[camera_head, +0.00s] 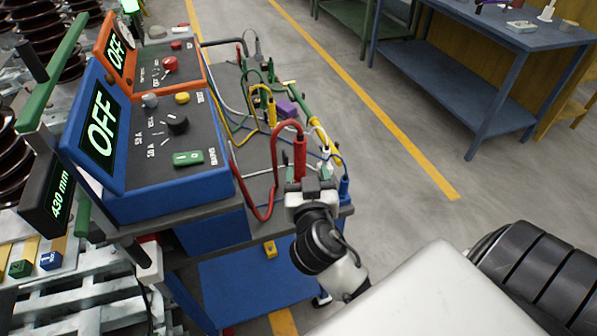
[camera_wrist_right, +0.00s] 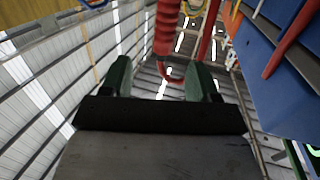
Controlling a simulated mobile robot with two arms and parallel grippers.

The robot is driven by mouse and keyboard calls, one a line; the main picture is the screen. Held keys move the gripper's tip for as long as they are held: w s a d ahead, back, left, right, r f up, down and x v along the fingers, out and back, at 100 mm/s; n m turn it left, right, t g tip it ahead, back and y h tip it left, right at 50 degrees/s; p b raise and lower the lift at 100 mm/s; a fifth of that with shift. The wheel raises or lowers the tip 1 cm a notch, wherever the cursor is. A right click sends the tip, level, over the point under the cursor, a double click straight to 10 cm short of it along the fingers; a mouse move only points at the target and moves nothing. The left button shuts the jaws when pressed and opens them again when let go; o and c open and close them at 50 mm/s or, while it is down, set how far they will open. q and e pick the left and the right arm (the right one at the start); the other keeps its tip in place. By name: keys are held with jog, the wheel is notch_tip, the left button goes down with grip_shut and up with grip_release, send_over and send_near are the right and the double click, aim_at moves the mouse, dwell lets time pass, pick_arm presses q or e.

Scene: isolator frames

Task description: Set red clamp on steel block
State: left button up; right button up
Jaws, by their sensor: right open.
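The red clamp (camera_head: 299,160) stands upright near the front right corner of the cart top, with a red cable looping from it. My right gripper (camera_head: 310,180) is open, its green-tipped fingers close by the clamp's lower part. In the right wrist view the red clamp (camera_wrist_right: 165,32) shows beyond and between the two fingertips (camera_wrist_right: 160,75) of this gripper. I cannot tell whether the fingers touch it. I cannot make out the steel block for certain. My left gripper is not in view.
A blue clamp (camera_head: 345,189) and a white one (camera_head: 324,156) stand close to the right gripper. Yellow clamps (camera_head: 271,112), loose cables and a purple block (camera_head: 287,107) crowd the cart top. A blue instrument (camera_head: 160,150) reading OFF stands left.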

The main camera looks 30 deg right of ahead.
aim_at(300, 137)
jog(key=shift+t, duration=0.4)
jog(key=w, duration=0.1)
jog(key=w+d+r+p, duration=0.1)
jog(key=w, duration=0.1)
jog(key=w+d, duration=0.1)
jog(key=w, duration=0.1)
jog(key=shift+d+r+p, duration=0.15)
jog(key=shift+r+p, duration=0.1)
jog(key=shift+p, duration=0.05)
jog(key=x, duration=0.2)
jog(key=p+x, duration=0.1)
jog(key=x, duration=0.1)
jog(key=p+x, duration=0.1)
jog(key=x, duration=0.1)
jog(key=shift+f, duration=0.25)
jog(key=shift+s, duration=0.15)
jog(key=shift+c, duration=0.7)
grip_shut()
jog(key=shift+r, duration=0.1)
